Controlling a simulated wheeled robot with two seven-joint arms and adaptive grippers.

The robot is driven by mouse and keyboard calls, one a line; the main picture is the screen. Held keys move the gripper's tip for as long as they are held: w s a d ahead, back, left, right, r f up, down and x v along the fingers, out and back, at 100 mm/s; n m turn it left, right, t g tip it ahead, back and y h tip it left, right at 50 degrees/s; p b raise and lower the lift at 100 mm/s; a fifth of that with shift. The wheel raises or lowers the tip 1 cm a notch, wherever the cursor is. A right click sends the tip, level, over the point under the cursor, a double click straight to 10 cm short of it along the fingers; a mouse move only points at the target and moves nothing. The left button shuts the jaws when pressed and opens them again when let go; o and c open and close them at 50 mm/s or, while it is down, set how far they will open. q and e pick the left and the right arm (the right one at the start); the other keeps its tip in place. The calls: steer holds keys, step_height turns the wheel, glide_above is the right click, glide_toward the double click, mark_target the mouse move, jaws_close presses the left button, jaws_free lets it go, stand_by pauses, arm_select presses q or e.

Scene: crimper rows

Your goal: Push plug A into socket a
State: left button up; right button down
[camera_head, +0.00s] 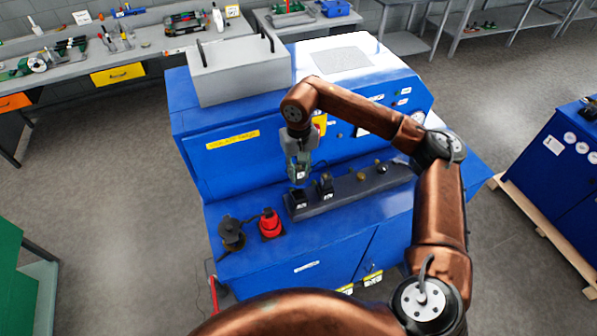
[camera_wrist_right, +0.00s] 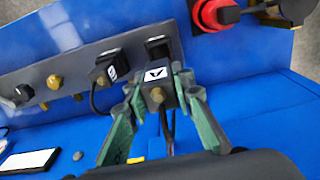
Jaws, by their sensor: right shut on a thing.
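My right gripper (camera_head: 298,170) is over the left end of a dark grey socket strip (camera_head: 345,192) on the blue machine. In the right wrist view its green fingers (camera_wrist_right: 160,105) are shut on a dark plug with a white label (camera_wrist_right: 155,75), which reads as an upside-down A. A dark cable hangs from this plug. A black socket block (camera_wrist_right: 160,46) shows just behind it; whether the plug is touching it or partly in it, I cannot tell. Beside it a black plug with another white label (camera_wrist_right: 107,68) and a cable sits at the strip. My left gripper is not in view.
Brass-coloured fittings (camera_wrist_right: 54,81) run farther along the strip. A grey box with handles (camera_head: 238,70) sits on top of the machine. The ledge front is clear.

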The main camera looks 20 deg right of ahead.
mark_target(299, 183)
step_height(299, 183, down, 2)
steer(key=shift+s+b, duration=0.1)
steer(key=shift+b, duration=0.55)
step_height(299, 183, down, 2)
steer(key=shift+f+b, duration=0.25)
steer(key=shift+b, duration=0.65)
steer(key=shift+f+b, duration=0.45)
steer(key=shift+f, duration=0.2)
arm_select(q)
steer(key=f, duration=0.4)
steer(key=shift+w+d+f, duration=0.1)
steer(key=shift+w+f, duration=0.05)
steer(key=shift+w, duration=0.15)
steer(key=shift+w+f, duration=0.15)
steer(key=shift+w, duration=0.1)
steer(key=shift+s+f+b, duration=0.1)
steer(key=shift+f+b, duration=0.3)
steer(key=shift+b, duration=0.15)
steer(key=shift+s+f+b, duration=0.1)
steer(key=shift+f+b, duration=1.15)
steer(key=shift+b, duration=0.05)
arm_select(e)
steer(key=shift+f, duration=1.6)
